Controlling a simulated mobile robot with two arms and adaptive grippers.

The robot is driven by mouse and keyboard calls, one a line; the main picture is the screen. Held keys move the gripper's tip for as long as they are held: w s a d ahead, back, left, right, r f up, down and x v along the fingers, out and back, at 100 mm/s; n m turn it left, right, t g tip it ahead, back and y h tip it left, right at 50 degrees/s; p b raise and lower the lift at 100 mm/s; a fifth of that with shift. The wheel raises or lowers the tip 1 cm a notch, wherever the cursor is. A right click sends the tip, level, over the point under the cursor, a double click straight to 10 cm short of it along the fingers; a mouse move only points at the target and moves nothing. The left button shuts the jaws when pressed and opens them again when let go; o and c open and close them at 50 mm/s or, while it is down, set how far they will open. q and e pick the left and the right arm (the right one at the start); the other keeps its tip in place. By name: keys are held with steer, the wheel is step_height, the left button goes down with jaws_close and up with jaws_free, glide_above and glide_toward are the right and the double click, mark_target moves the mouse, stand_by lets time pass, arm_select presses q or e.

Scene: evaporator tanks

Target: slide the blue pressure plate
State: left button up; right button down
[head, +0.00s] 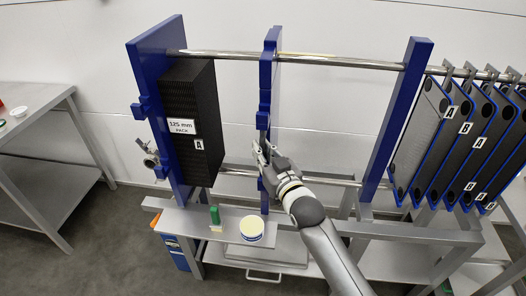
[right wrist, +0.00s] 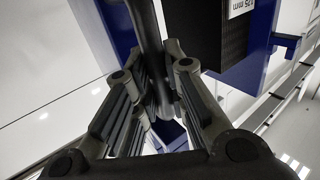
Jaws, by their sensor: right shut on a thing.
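The blue pressure plate (head: 269,75) stands upright on the steel rails, in the middle of the frame, with a wide gap between it and the black plate pack (head: 198,100). My right gripper (head: 262,150) is at the lower front of this plate. In the right wrist view my fingers (right wrist: 160,105) are closed around a dark bar (right wrist: 148,35), which looks like the plate's handle. The exact contact is partly hidden by the fingers. My left gripper is not in view.
A fixed blue end plate (head: 155,60) backs the pack, and a blue post (head: 398,120) stands at the right. The rails (head: 340,62) between plate and post are clear. Loose plates (head: 455,140) hang at far right. A yellow-white tub (head: 252,230) and green bottle (head: 214,214) stand below.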

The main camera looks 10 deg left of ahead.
steer(key=shift+a, duration=0.1)
steer(key=c, duration=1.5)
jaws_free()
steer(key=shift+a, duration=0.1)
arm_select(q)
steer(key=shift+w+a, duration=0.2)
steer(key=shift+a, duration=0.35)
arm_select(e)
steer(key=shift+o, duration=0.2)
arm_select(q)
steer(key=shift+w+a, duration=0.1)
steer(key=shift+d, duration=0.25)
arm_select(e)
steer(key=v, duration=1.2)
